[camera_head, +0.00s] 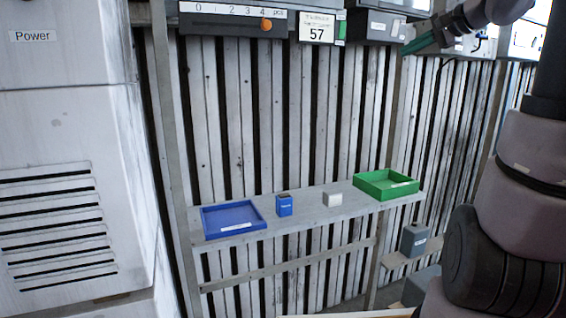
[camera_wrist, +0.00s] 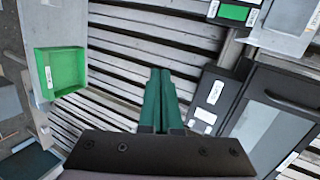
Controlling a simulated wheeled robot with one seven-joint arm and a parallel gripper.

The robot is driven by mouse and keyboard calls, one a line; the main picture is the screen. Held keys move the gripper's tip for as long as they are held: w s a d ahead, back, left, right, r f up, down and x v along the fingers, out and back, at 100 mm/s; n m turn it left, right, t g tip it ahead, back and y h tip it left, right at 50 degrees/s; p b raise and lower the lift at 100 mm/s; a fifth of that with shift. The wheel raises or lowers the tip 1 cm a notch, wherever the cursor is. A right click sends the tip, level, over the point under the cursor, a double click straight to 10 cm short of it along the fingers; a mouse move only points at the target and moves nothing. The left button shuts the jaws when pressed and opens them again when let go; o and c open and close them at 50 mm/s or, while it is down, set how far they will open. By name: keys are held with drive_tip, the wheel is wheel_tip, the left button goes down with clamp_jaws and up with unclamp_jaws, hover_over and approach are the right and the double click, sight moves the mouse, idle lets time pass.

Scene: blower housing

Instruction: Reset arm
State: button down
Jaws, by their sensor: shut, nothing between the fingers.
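My gripper (camera_wrist: 160,76) shows in the wrist view as two dark green fingers lying side by side, shut, with nothing held. In the head view my gripper (camera_head: 407,48) is at the top right, in front of the upper boxes and well above the shelf. My arm comes in from the right edge, its upper links raised and its lower links covering the right side of the picture.
A grey shelf (camera_head: 307,207) carries a blue tray (camera_head: 233,230), a small blue box (camera_head: 284,206), a white block (camera_head: 332,199) and a green tray (camera_head: 386,193), also in the wrist view (camera_wrist: 42,75). A "Power" cabinet (camera_head: 60,120) stands left. A grey box (camera_head: 413,240) sits low right.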

drive_tip(key=s+a+f+n+g, duration=0.3)
drive_tip(key=s+a+f, duration=0.3)
drive_tip(key=s+a, duration=0.3)
drive_tip(key=s+a+f+n+h, duration=0.1)
drive_tip(key=s+f+n+h, duration=0.1)
drive_tip(key=s+f, duration=0.2)
drive_tip(key=s+a+f+n+g+h, duration=0.1)
drive_tip(key=s+a+f+n+h, duration=0.1)
drive_tip(key=s+f, duration=0.3)
drive_tip(key=s, duration=0.4)
drive_tip(key=shift+s+g, duration=0.3)
drive_tip(key=shift+s, duration=0.05)
